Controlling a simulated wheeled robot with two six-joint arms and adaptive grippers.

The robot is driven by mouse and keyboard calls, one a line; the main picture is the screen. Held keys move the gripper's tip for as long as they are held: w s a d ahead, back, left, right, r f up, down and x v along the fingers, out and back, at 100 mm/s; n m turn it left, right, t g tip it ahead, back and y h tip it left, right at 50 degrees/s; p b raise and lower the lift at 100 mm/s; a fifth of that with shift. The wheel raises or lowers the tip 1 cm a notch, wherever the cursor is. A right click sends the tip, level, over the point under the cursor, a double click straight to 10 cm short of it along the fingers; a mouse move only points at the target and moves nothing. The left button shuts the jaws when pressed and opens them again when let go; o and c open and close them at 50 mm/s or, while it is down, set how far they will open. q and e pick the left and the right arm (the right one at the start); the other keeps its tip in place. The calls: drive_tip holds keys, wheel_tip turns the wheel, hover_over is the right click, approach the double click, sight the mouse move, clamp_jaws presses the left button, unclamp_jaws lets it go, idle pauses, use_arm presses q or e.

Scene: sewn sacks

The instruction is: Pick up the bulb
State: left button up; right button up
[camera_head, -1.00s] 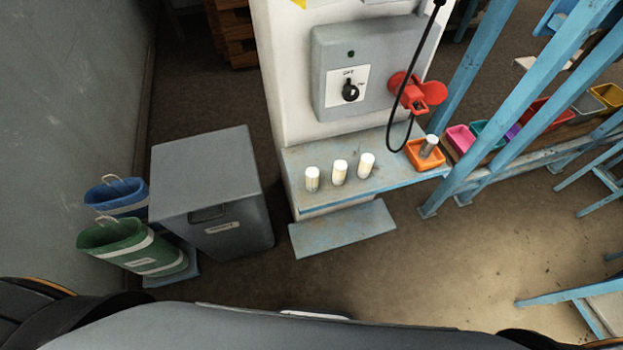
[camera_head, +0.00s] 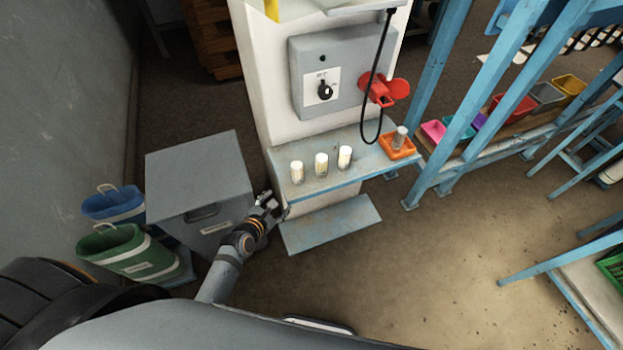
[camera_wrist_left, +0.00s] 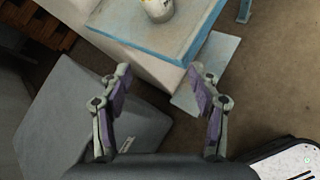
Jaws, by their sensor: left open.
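Three white bulb-like cylinders with pale yellowish lower parts stand upright in a row on the worn blue-grey shelf (camera_head: 300,197): a left one (camera_head: 297,172), a middle one (camera_head: 321,164) and a right one (camera_head: 345,157). A grey cylinder (camera_head: 399,138) stands tilted in an orange tray (camera_head: 397,151) at the shelf's right end. I cannot tell which is the bulb. My left gripper (camera_head: 271,204) is open and empty by the shelf's front left corner, apart from the cylinders. In the left wrist view one cylinder (camera_wrist_left: 158,8) is cut off at the top, beyond the open fingers (camera_wrist_left: 158,78).
A grey lidded bin (camera_head: 195,175) stands left of the shelf, close to my left arm. Blue (camera_head: 115,203) and green (camera_head: 125,252) buckets stand beside it. A red switch handle (camera_head: 382,92) and black cable hang above the shelf. Blue posts (camera_head: 440,150) stand at the right.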

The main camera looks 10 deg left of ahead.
sight(294, 172)
use_arm(q)
wheel_tip(294, 172, up, 8)
drive_tip(key=w+d+r+n+t+h, duration=0.1)
drive_tip(key=w+d+n+t, duration=0.1)
drive_tip(key=n, duration=0.2)
drive_tip(key=x, duration=0.4)
drive_tip(key=shift+w+d+f, duration=0.15)
drive_tip(key=shift+w+f, duration=0.05)
drive_tip(key=shift+f, duration=0.3)
drive_tip(key=shift+w+d+f, duration=0.15)
drive_tip(key=shift+w+f, duration=0.1)
drive_tip(key=shift+w, duration=0.3)
drive_tip(key=x, duration=0.4)
drive_tip(key=shift+f+b, duration=0.15)
drive_tip(key=shift+b, duration=0.15)
drive_tip(key=shift+w+d+f, duration=0.1)
drive_tip(key=shift+w+f, duration=0.05)
drive_tip(key=shift+w, duration=0.2)
drive_tip(key=shift+s, duration=0.2)
drive_tip(key=c, duration=1.3)
